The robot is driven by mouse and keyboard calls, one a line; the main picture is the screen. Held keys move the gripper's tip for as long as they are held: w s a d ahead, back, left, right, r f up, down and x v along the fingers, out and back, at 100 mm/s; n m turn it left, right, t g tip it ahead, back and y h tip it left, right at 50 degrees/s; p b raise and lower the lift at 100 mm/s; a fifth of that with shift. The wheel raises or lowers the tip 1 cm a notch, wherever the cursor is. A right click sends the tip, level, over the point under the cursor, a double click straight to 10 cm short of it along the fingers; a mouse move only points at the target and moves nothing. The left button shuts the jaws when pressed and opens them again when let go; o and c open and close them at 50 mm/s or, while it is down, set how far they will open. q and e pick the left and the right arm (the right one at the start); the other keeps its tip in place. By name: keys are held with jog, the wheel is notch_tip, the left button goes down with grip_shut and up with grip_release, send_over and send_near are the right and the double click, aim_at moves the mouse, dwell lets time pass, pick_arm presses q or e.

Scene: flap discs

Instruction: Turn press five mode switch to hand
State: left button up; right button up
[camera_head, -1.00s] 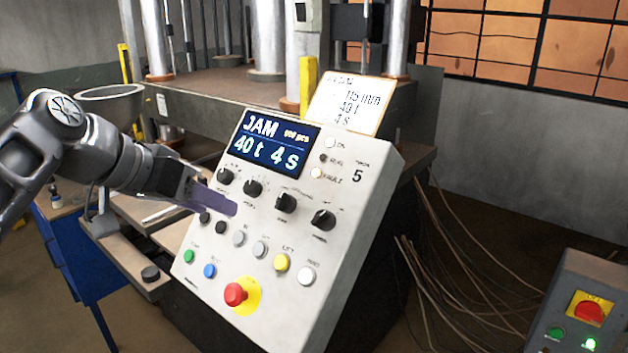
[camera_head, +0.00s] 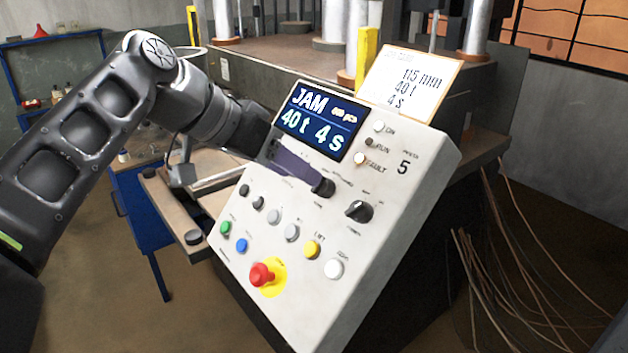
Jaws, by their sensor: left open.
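The control panel (camera_head: 300,235) of press 5 is a tilted white box with a row of black rotary knobs below its display (camera_head: 319,120), which reads JAM, 40 t, 4 s. The third knob (camera_head: 323,186) and the rightmost knob (camera_head: 358,210) show; my left gripper hides the two knobs further left. The small labels are too blurred to tell which knob is the mode switch. My left gripper (camera_head: 308,176) is open, its purple fingers reaching across the panel to the third knob. I cannot tell whether they touch or straddle it. My right gripper is out of view.
Below the knobs are several buttons and a red emergency stop (camera_head: 262,274) on a yellow plate. A white card (camera_head: 412,82) stands behind the panel's top edge. The press table (camera_head: 285,72) is behind; loose cables (camera_head: 490,260) hang at right.

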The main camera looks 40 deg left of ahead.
aim_at(322, 187)
pick_arm(q)
jog(key=x, duration=0.5)
jog(key=shift+w+d+f+p, duration=0.15)
jog(key=shift+w+f+p, duration=0.1)
jog(key=shift+p, duration=0.1)
jog(key=shift+c, duration=0.4)
grip_shut()
